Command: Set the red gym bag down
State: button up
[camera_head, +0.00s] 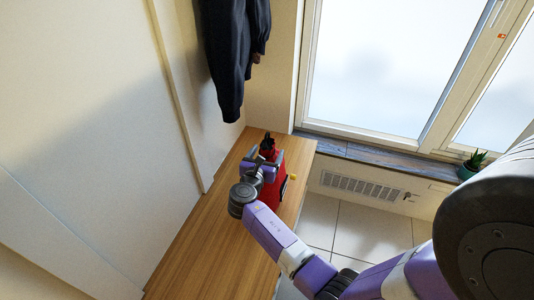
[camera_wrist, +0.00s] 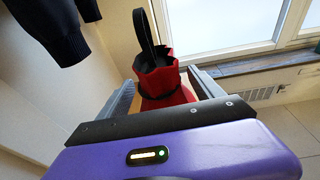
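The red gym bag (camera_head: 277,192) stands on the wooden bench top (camera_head: 215,240), near its far end, partly hidden by my gripper and arm. In the wrist view the bag (camera_wrist: 160,80) has a dark drawstring band and a black handle loop standing up. My gripper (camera_head: 265,158) is at the bag, with its fingers spread to either side of it. In the wrist view the left finger has a narrow gap to the bag; whether the right finger touches it is hard to tell. The bag's lower part is hidden behind the gripper body.
A dark jacket (camera_head: 231,60) hangs on the wall above the bench. A small yellow thing (camera_head: 293,177) lies at the bench's right edge. A window sill with a potted plant (camera_head: 470,165) and a vent (camera_head: 360,186) are to the right. The near bench top is clear.

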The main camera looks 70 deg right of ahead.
jog(key=shift+r, duration=0.2)
jog(key=p+v, duration=0.1)
jog(key=v, duration=1.1)
jog(key=s+a+f+m+t+y, duration=0.1)
jog(key=s+a+f+t+y, duration=0.15)
jog(key=a+f, duration=0.35)
jog(key=s+a+f+m+t+y, duration=0.1)
jog(key=a+f+t+y, duration=0.2)
jog(key=a, duration=0.4)
jog(key=s+a+m+t+y, duration=0.2)
jog(key=s+a+m+y, duration=0.4)
jog(key=a, duration=0.5)
jog(key=s+a+r+m+t+y, duration=0.2)
jog(key=s+r+m, duration=0.3)
jog(key=r, duration=0.5)
jog(key=s+a+r+m+t+y, duration=0.2)
jog(key=s+a+r+m, duration=0.3)
jog(key=r, duration=0.5)
jog(key=shift+s+m+t, duration=0.7)
jog(key=shift+s+t, duration=0.05)
jog(key=shift+s, duration=0.1)
jog(key=shift+r, duration=0.15)
